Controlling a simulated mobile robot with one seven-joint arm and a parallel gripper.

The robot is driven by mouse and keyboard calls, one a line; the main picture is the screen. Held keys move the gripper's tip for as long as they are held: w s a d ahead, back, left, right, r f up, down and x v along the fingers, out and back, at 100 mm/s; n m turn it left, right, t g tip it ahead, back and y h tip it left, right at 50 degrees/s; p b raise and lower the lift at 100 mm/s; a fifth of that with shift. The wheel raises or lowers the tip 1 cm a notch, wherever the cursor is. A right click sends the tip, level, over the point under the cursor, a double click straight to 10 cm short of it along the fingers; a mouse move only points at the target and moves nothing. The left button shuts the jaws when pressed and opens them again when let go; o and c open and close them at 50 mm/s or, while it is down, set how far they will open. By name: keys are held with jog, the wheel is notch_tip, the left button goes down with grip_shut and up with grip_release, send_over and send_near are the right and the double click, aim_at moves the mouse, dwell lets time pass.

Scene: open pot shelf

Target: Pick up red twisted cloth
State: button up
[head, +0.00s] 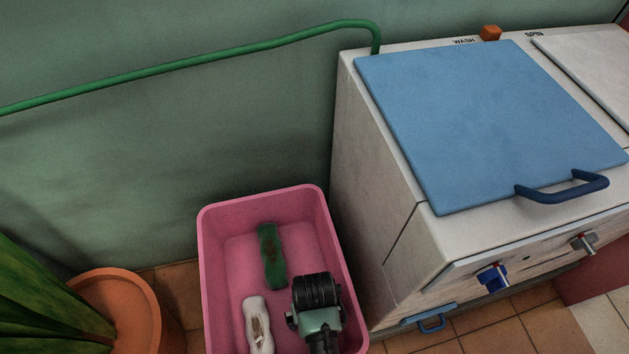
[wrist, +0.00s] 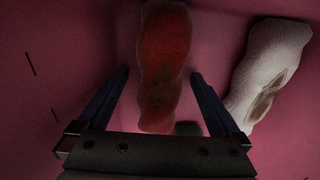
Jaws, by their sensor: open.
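The red twisted cloth (wrist: 165,65) shows in the wrist view as a long, wavy, dark red piece with a brownish stain, lying on the pink floor of the tub. My gripper (wrist: 160,75) is open, with one finger on each side of the cloth's nearer part in the picture. I cannot tell the height gap or whether the fingers touch it. In the head view my dark and green wrist (head: 318,310) reaches down into the pink tub (head: 206,265). The red cloth does not show there; my arm covers that part of the tub.
A white stained cloth (wrist: 268,72) lies to the right in the wrist view, and at lower left in the tub in the head view. A green cloth (head: 272,257) lies behind my wrist. The washing machine (head: 375,200) stands right of the tub, a plant pot (head: 120,305) left.

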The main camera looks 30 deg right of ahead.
grip_shut()
dwell(0.5)
